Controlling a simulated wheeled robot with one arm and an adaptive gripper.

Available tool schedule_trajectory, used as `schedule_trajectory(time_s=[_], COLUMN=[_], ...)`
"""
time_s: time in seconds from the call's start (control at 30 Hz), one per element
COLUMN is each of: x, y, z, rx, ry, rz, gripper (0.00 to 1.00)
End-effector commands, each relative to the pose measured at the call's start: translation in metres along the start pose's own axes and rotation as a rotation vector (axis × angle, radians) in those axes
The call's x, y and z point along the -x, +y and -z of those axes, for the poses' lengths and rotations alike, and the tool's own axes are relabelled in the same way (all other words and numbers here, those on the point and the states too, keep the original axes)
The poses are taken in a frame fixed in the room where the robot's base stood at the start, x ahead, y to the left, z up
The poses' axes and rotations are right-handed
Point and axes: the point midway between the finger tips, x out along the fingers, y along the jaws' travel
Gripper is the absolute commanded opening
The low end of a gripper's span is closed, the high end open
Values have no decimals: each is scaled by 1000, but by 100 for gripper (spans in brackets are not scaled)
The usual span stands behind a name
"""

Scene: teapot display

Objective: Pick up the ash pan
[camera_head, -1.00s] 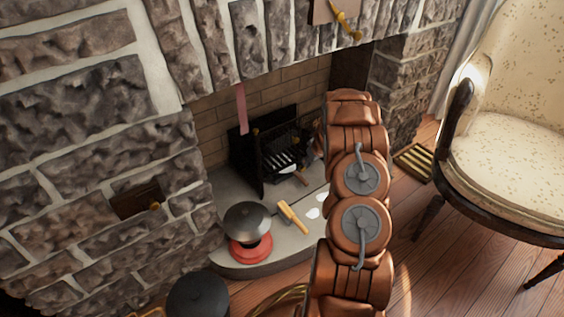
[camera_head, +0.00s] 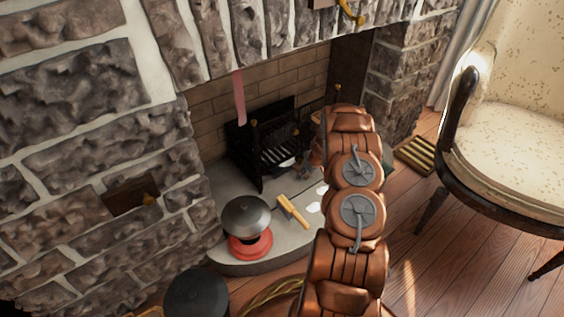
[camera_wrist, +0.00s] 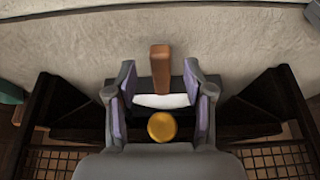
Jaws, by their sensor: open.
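The ash pan (camera_wrist: 160,101) shows in the wrist view as a pale, shallow piece with an upright brown handle (camera_wrist: 161,66), in front of the dark fire grate (camera_wrist: 75,120). My gripper (camera_wrist: 160,82) is open, with its purple-padded fingers on either side of the pan and handle and gaps on both sides. A round brass knob (camera_wrist: 162,126) sits between the finger bases and hides part of what is behind it. In the head view the pan's pale part (camera_head: 287,161) shows low at the grate (camera_head: 262,145); my arm hides most of my gripper there.
A black pot (camera_head: 196,293) is at the front. An armchair (camera_head: 515,130) stands at the right.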

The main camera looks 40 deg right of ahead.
Motion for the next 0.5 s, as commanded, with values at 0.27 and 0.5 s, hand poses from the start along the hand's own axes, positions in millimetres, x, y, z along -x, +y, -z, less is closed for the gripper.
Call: schedule_trajectory(time_s=[0.27, 0.5], x=[-22, -22], y=[-2, -1], z=[1, 1], rx=[3, 2], ry=[0, 0], rz=[1, 1], gripper=[52, 41])
